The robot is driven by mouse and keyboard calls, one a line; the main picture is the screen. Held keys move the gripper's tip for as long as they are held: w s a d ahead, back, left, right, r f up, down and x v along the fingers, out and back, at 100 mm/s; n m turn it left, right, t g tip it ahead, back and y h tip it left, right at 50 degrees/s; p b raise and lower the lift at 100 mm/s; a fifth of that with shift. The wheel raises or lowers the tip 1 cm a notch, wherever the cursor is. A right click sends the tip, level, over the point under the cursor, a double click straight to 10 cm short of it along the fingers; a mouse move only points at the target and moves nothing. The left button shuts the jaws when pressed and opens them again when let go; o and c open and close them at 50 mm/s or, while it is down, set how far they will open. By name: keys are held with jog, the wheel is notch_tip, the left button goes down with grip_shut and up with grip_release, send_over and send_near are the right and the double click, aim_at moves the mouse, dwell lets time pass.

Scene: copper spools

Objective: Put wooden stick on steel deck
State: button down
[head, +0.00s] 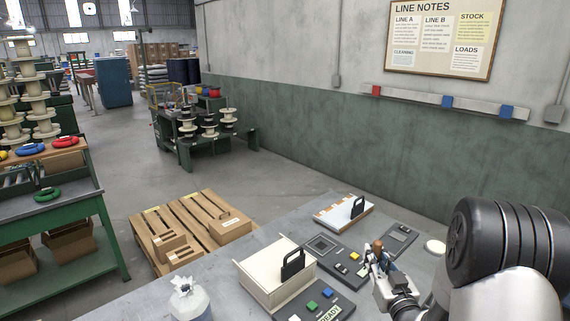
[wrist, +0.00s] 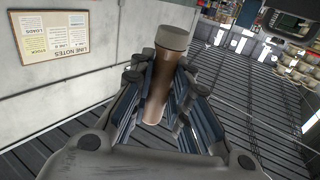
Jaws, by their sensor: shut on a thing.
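The wooden stick (wrist: 158,90) is a brown rod with a pale grey-beige end (wrist: 174,38). In the wrist view it stands between the two dark fingers of my gripper (wrist: 160,95), which are shut on it. In the head view my gripper (head: 378,262) is at the lower right, over the grey steel deck (head: 225,257) of the bench. The stick's brown top (head: 377,245) shows between the fingers there. I cannot tell how far its lower end is from the deck.
On the deck are a cream box with a black handle (head: 264,276), a dark button panel (head: 325,301), a board with a black handle (head: 345,212) and a white bag (head: 190,301). Bare deck lies left of the cream box. A wall stands behind.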

jog(key=a+r, duration=0.4)
jog(key=a, duration=1)
jog(key=d+f, duration=0.2)
jog(key=d, duration=0.6)
jog(key=d+f, duration=0.3)
jog(key=d, duration=0.5)
jog(key=shift+s+d, duration=0.2)
jog(key=shift+s, duration=0.15)
notch_tip(320, 180, down, 20)
jog(key=b, duration=0.6)
jog(key=shift+r, duration=0.25)
jog(key=shift+f+b, duration=0.2)
jog(key=shift+b, duration=0.15)
jog(key=c, duration=1.5)
grip_release()
jog(key=shift+p, duration=0.3)
